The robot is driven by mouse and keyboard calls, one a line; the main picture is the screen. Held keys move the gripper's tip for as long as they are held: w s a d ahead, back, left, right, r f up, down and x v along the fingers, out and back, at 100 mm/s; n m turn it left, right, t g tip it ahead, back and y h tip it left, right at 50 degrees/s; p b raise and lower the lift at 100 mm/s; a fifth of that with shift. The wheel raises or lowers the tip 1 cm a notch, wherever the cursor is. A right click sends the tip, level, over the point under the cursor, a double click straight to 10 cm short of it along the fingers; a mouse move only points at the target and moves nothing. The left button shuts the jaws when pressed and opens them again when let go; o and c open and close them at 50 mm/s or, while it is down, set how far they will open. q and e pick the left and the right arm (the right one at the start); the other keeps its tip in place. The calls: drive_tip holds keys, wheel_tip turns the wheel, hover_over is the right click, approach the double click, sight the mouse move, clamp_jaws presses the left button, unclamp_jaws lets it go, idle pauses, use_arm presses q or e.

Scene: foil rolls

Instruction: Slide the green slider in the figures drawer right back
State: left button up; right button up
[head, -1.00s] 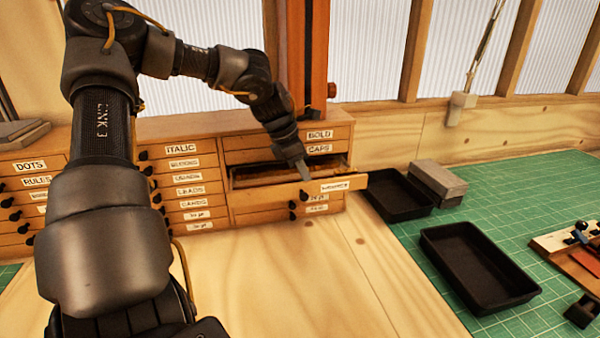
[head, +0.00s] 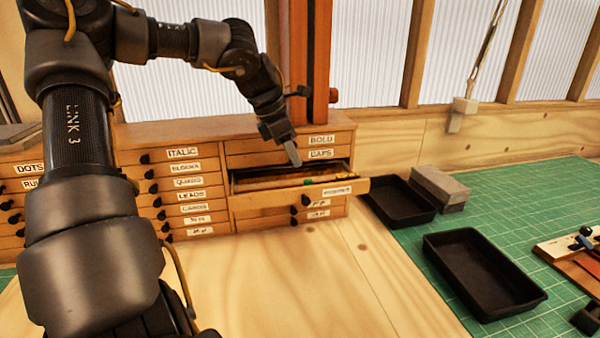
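The figures drawer (head: 275,200) stands pulled out of the right-hand cabinet; its small label (head: 337,190) is too blurred to read for sure. A small green piece, which looks like the green slider (head: 308,183), shows inside the drawer near its front edge. My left gripper (head: 293,156) points down above the open drawer, apart from the green slider. Its fingers overlap in this view, so whether they are open cannot be seen. Nothing is visible in them. My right gripper is not in view.
More closed, labelled drawers (head: 190,195) with black knobs lie to the left. Two black trays (head: 484,270) and a grey block (head: 440,187) stand on the green mat (head: 530,210) at right. The wooden bench (head: 300,280) before the cabinet is clear.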

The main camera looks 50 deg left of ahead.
use_arm(q)
drive_tip(key=shift+v, duration=2.05)
